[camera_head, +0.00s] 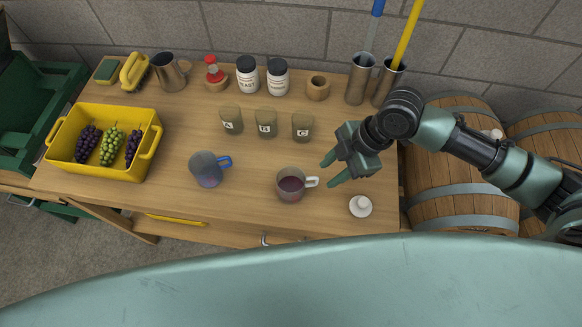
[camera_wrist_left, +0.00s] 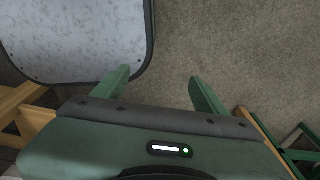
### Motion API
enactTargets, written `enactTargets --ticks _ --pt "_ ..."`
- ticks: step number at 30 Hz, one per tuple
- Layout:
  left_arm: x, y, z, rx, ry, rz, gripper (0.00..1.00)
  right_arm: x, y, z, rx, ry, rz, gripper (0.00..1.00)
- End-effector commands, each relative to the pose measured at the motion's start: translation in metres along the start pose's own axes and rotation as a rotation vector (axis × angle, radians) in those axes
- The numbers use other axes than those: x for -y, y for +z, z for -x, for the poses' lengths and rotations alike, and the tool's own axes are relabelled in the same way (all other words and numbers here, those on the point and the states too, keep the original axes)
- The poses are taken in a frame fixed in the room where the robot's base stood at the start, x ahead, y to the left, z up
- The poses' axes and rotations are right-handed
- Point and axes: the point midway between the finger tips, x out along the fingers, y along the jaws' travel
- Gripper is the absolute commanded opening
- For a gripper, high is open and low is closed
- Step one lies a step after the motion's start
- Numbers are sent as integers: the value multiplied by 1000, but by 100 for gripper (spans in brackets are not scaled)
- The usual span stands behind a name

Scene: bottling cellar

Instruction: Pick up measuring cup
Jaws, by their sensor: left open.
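Two cups with handles stand on the wooden table, and I cannot tell for sure which is the measuring cup. One is a clear cup with a white handle (camera_head: 289,185) and dark red contents, near the front edge. The other is a clear bluish cup with a blue handle (camera_head: 207,170), to its left. My right gripper (camera_head: 332,170) is open and empty, just right of and above the white-handled cup, its fingers pointing toward it. My left gripper (camera_wrist_left: 160,78) is open and empty, above the floor; it is outside the head view.
A yellow crate (camera_head: 88,172) with grapes stands at left. Three labelled jars (camera_head: 266,124) stand mid-table. A metal pitcher (camera_head: 169,73), lidded jars (camera_head: 247,75) and metal cylinders (camera_head: 358,80) line the back. A small white knob-like object (camera_head: 360,206) lies at front right. Barrels (camera_head: 455,170) stand right.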

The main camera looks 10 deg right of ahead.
Motion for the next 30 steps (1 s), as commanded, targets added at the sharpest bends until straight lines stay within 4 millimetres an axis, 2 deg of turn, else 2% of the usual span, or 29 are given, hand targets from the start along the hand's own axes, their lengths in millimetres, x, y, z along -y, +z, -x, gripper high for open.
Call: enactTargets --ticks 6,11,15,21,27,28,30 --pt "0 0 4 1 0 0 73 0 3 -16 -2 -12 8 37" --pt "-3 12 13 18 4 -2 73 -4 2 -33 -1 -11 7 37" --pt "-4 17 24 28 5 -3 73 -8 2 -54 -1 -11 6 37" --pt "-2 8 24 16 4 -4 73 -8 4 -75 1 -8 9 37" --pt "-1 -2 24 1 2 -4 73 -7 5 -76 1 -7 9 37" --pt "-1 -2 24 1 2 -4 73 -7 5 -76 1 -7 9 34" --pt "-1 -1 24 1 2 -3 73 -7 4 -76 1 -7 9 14"
